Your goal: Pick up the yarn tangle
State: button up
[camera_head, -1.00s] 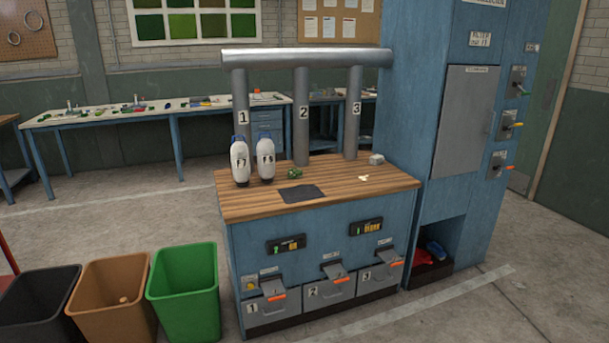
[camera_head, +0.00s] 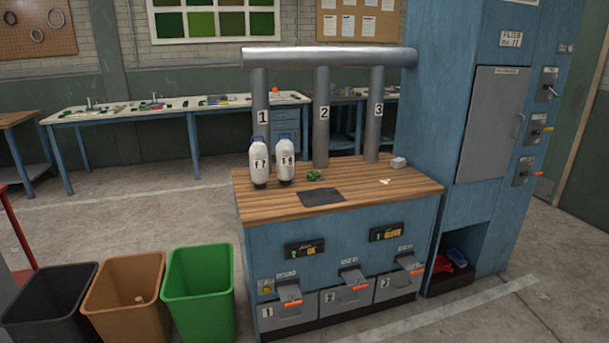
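A small dark green tangled clump (camera_head: 314,176), which looks like the yarn tangle, lies on the wooden top of the blue cabinet (camera_head: 409,193). It sits behind a dark flat mat (camera_head: 321,197) and to the right of two white bottles. Its strands are too small to make out. My gripper is not in view.
Two white bottles (camera_head: 259,164) (camera_head: 285,161) stand left of the clump. Grey pipes (camera_head: 321,120) rise behind it. A grey block (camera_head: 398,162) and a pale scrap (camera_head: 384,182) lie to the right. Black (camera_head: 45,305), brown (camera_head: 125,300) and green (camera_head: 198,290) bins stand front left.

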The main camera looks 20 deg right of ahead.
aim_at(314, 175)
jog(key=u, duration=0.05)
jog(key=i, duration=0.85)
jog(key=u, duration=0.4)
